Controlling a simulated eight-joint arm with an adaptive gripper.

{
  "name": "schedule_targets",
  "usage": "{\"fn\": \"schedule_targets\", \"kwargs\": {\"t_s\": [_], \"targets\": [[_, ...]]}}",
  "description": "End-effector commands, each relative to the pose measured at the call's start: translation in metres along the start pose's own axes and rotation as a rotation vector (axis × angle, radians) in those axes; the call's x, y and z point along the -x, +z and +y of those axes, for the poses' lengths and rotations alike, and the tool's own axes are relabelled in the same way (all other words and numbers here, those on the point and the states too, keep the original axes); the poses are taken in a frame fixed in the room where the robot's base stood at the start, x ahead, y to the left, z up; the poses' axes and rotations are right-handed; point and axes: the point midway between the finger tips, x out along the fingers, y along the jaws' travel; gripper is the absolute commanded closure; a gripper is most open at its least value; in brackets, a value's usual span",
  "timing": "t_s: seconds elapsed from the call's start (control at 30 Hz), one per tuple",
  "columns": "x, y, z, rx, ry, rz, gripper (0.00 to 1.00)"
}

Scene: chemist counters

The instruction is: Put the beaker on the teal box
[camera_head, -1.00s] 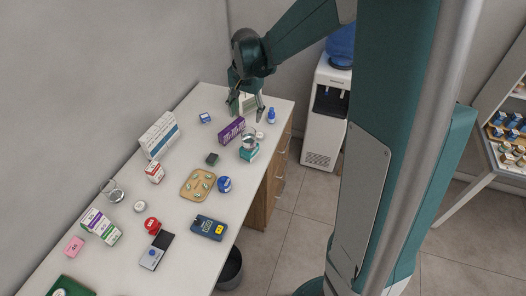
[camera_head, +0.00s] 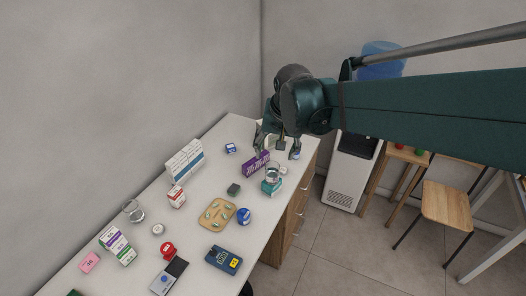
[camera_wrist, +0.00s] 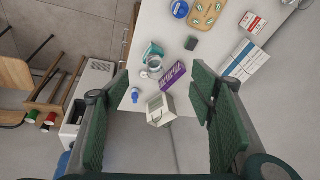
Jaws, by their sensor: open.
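A clear glass beaker (camera_head: 272,174) appears to stand upright on the small teal box (camera_head: 270,187) near the counter's right edge. In the wrist view the beaker (camera_wrist: 155,65) overlaps the teal box (camera_wrist: 152,50). A second clear glass vessel (camera_head: 133,211) stands at the left side of the counter. My gripper (camera_head: 277,150) is open and empty, above the far end of the counter, beyond the beaker and apart from it. In the wrist view its two green fingers are wide apart, with nothing held between them.
A purple box (camera_head: 255,164) stands just left of the beaker. A white box (camera_wrist: 160,109) and a small blue bottle (camera_wrist: 135,95) are near the counter's far end. A water cooler (camera_head: 350,170) stands beyond the counter.

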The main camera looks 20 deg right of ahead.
Motion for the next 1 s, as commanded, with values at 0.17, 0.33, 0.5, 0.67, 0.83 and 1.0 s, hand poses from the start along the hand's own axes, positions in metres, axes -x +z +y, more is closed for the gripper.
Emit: {"fn": "schedule_targets", "kwargs": {"t_s": [0.17, 0.33, 0.5, 0.67, 0.83, 1.0], "targets": [[0.019, 0.024, 0.005, 0.066, -0.017, 0.035, 0.45], [0.033, 0.044, 0.010, 0.129, -0.032, 0.070, 0.45], [0.045, 0.065, 0.016, 0.191, -0.044, 0.104, 0.45], [0.054, 0.086, 0.021, 0.250, -0.055, 0.137, 0.45], [0.061, 0.107, 0.028, 0.313, -0.065, 0.174, 0.45], [0.066, 0.127, 0.034, 0.374, -0.073, 0.211, 0.45]]}}
